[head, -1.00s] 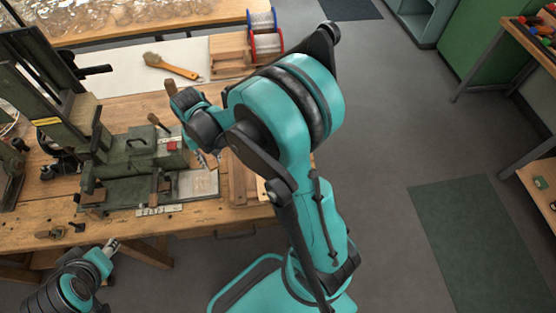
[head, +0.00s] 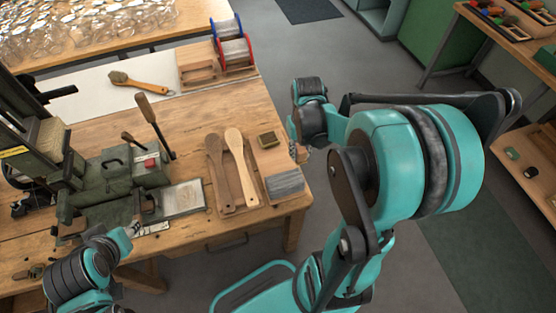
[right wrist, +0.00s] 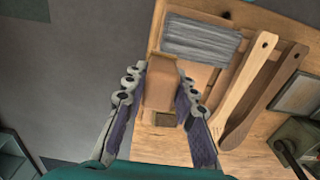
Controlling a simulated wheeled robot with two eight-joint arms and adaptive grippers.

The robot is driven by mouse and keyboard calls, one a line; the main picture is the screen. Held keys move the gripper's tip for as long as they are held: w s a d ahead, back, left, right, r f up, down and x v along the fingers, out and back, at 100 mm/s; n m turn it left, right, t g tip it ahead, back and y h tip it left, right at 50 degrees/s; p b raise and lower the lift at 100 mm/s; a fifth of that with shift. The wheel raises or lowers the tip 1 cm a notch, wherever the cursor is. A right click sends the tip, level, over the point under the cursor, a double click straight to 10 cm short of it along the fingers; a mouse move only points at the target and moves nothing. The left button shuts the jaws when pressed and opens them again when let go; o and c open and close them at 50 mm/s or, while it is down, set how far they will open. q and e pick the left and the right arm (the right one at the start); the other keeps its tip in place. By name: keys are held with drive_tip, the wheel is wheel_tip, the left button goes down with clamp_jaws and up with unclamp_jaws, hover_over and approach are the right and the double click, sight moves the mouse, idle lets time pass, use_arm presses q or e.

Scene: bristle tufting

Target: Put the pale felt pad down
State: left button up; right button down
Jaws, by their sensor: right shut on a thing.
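My right gripper (head: 300,150) is at the right end of the workbench, beside the wooden board (head: 256,212). In the right wrist view, my right gripper (right wrist: 161,88) is shut on a tan, block-like piece (right wrist: 160,70), apparently the pale felt pad. It stands between the two fingers, in front of the board. The head view shows little of it, and whether it touches anything below cannot be told. My left gripper (head: 133,229) is low at the bench front, near the green press. Its fingers are too small to tell open from shut.
The green press (head: 120,180) with upright handles stands left. Wire spools (head: 235,52) and a brush (head: 140,84) lie behind. Open floor lies right.

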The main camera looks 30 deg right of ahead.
drive_tip(key=b, duration=0.3)
hover_over(273, 162)
wheel_tip(273, 162, down, 6)
drive_tip(key=shift+s, duration=0.15)
drive_tip(key=shift+f+b, duration=1.1)
drive_tip(key=shift+f, duration=0.85)
drive_tip(key=shift+f, duration=0.25)
drive_tip(key=c, duration=1.2)
unclamp_jaws()
drive_tip(key=shift+r, duration=0.1)
